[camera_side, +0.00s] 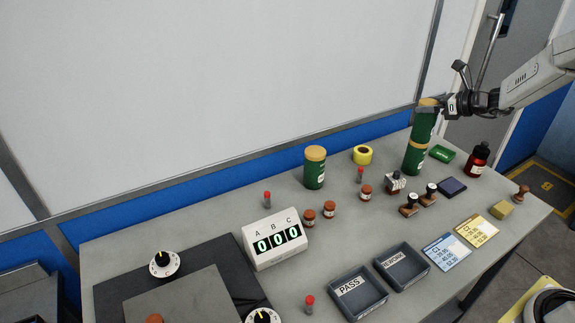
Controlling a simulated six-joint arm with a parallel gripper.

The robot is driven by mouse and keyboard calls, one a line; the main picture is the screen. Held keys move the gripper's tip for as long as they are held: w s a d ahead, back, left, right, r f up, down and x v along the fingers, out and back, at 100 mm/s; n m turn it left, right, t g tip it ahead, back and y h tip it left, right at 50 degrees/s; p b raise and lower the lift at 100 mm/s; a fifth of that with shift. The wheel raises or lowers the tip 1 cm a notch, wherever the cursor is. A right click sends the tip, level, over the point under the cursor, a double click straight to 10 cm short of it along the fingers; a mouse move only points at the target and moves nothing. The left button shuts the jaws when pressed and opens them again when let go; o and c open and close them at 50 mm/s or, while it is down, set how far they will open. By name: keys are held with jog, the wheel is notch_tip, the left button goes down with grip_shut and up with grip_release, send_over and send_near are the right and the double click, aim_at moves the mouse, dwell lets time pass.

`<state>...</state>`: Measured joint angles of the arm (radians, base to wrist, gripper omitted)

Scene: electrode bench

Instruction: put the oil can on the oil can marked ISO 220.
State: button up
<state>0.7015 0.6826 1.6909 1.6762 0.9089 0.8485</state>
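A green oil can with a tan lid (424,127) stands upright, in line above a second green oil can (414,160) at the back right of the bench. Its bottom appears to meet the lower can's tan lid; a small gap cannot be ruled out. My gripper (432,109) is at the top of the upper can, with a dark finger across it just below the lid. Whether the fingers press on it or stand slightly apart is too small to tell. A third green oil can (315,170) stands alone to the left. The ISO markings are not readable.
A counter display (274,240) and two trays (358,293) (402,266) are nearer the front. Bench space between the left can and the stack holds small items.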

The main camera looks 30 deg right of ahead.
jog(key=shift+r, duration=0.2)
jog(key=v, duration=1.2)
dwell(0.5)
jog(key=s+a+f+n+g+h, duration=0.1)
jog(key=s+a+f+n+g, duration=0.2)
jog(key=a+n, duration=0.6)
jog(key=s+a+f+n+g+h, duration=0.1)
jog(key=s+a+f+n+g, duration=0.2)
jog(key=s+a+n, duration=0.3)
jog(key=s+a+f+n+g+h, duration=0.2)
jog(key=s+a+f+n+g, duration=0.2)
jog(key=a+n, duration=1)
jog(key=f+n, duration=0.1)
jog(key=n, duration=0.2)
jog(key=shift+s+a, duration=0.25)
jog(key=shift+s, duration=0.1)
